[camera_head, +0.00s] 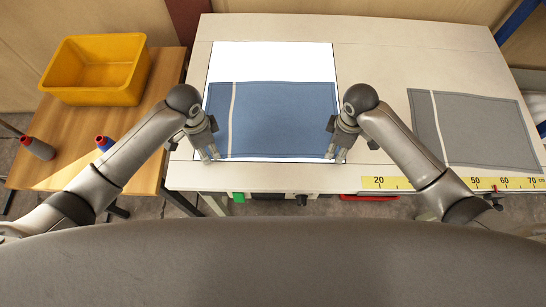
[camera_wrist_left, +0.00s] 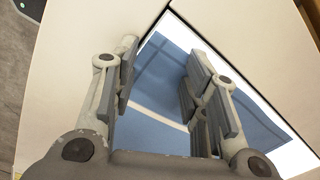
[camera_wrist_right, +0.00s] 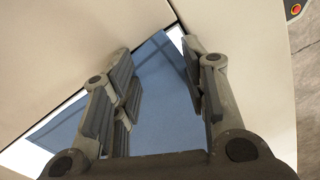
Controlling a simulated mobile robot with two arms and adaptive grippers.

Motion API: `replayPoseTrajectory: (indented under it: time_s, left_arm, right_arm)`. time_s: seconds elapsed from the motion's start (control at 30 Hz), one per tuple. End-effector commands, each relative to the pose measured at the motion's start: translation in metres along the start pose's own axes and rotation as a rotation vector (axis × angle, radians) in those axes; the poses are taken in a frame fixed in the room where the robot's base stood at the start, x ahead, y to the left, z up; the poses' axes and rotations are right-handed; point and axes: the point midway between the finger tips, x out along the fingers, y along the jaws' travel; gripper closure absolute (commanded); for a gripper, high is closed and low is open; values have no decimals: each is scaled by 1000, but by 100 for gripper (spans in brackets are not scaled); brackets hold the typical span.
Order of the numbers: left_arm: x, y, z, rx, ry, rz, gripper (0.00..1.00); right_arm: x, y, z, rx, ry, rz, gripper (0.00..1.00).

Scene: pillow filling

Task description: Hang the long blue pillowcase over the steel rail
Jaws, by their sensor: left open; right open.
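The long blue pillowcase (camera_head: 270,120), with a pale stripe near its left end, lies flat on a bright white panel (camera_head: 270,60) on the table. My left gripper (camera_head: 210,157) is open at its front left corner, and my right gripper (camera_head: 340,155) is open at its front right corner. In the left wrist view the blue cloth (camera_wrist_left: 155,100) shows between and beyond the open fingers (camera_wrist_left: 160,60). In the right wrist view the cloth (camera_wrist_right: 165,110) shows between the fingers (camera_wrist_right: 156,50). Neither gripper is closed on it. I cannot make out a steel rail.
A grey cloth (camera_head: 480,130) with a pale stripe lies on the table's right side, behind a yellow ruler strip (camera_head: 400,183). A wooden side table (camera_head: 165,65) at left holds a yellow bin (camera_head: 90,95) and two red-capped bottles, one grey (camera_head: 38,148), one blue (camera_head: 103,143).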

Motion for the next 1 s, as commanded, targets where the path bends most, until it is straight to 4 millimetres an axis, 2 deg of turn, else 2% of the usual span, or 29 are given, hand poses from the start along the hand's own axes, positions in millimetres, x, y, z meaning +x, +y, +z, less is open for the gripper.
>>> replayPoseTrajectory:
  time_s: [0.07, 0.6, 1.0]
  left_arm:
    - [0, 0, 0, 0, -1, 1, 65]
    - [2, 1, 1, -1, -2, 2, 100]
    - [3, 1, 1, -1, -3, 2, 100]
  right_arm:
    - [0, 0, 0, 0, 0, 0, 65]
    - [1, 0, 0, 1, -1, -1, 100]
    - [2, 0, 1, 1, -3, -1, 100]
